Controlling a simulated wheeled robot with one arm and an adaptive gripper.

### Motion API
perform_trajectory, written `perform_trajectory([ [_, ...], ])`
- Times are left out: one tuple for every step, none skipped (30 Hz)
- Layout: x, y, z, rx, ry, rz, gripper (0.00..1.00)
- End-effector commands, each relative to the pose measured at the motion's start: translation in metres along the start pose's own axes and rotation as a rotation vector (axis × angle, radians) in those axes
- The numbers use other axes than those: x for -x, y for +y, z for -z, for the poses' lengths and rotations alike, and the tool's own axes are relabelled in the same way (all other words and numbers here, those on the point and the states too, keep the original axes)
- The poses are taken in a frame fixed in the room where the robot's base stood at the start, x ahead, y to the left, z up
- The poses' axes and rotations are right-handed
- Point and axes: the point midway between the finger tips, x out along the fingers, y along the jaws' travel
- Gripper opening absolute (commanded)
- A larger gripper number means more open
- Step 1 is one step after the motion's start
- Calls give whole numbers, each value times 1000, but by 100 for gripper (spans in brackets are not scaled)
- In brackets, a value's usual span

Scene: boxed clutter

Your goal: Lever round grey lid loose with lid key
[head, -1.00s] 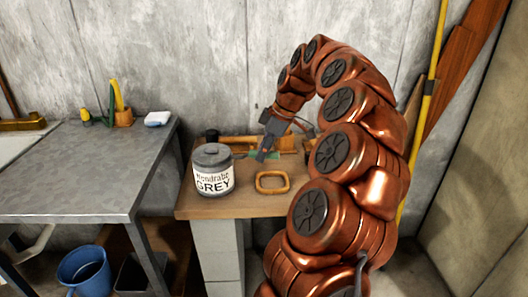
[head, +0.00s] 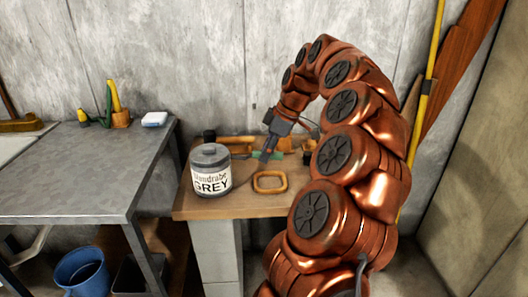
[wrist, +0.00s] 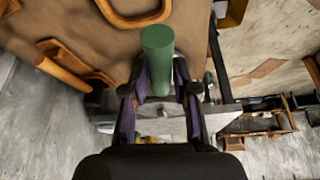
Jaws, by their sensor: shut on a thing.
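The paint tin (head: 211,182), with a white label reading GREY, stands upright on the left of the wooden bench top (head: 225,208). Its round grey lid (head: 209,152) sits on top. My gripper (head: 266,155) is to the right of the tin, apart from it and low over the bench. In the wrist view my gripper (wrist: 158,88) is shut on a green cylindrical handle (wrist: 157,60), which looks like the lid key's. The key's tip is hard to make out. The tin is not clearly visible in the wrist view.
A wooden loop (head: 270,191) lies in front of my gripper. Wooden items (head: 290,144) and a small black object (head: 209,135) are at the back of the bench. A grey metal table (head: 75,175) stands to the left, with a blue bucket (head: 82,273) below.

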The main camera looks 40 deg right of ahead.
Motion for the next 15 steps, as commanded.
perform_trajectory([
  [0, 0, -2, 0, 0, -1, 0],
  [1, 0, -3, 0, 1, -1, 0],
  [1, 0, -4, 0, 1, -1, 0],
  [2, 0, -5, 0, 1, -1, 0],
  [2, 0, -6, 0, 1, -1, 0],
  [3, 0, -7, 1, 1, -2, 0],
  [3, 0, -8, 1, 1, -2, 0],
  [3, 0, -8, 1, 1, -2, 0],
  [4, 0, -9, 1, 1, -2, 0],
  [4, 0, -10, 1, 1, -2, 0],
  [5, 0, -11, 1, 1, -2, 0],
  [5, 0, -12, 1, 1, -2, 0],
  [5, 0, -13, 1, 1, -2, 0],
  [6, 0, -14, 0, 1, -2, 0],
  [6, 0, -15, 0, 1, -2, 0],
])
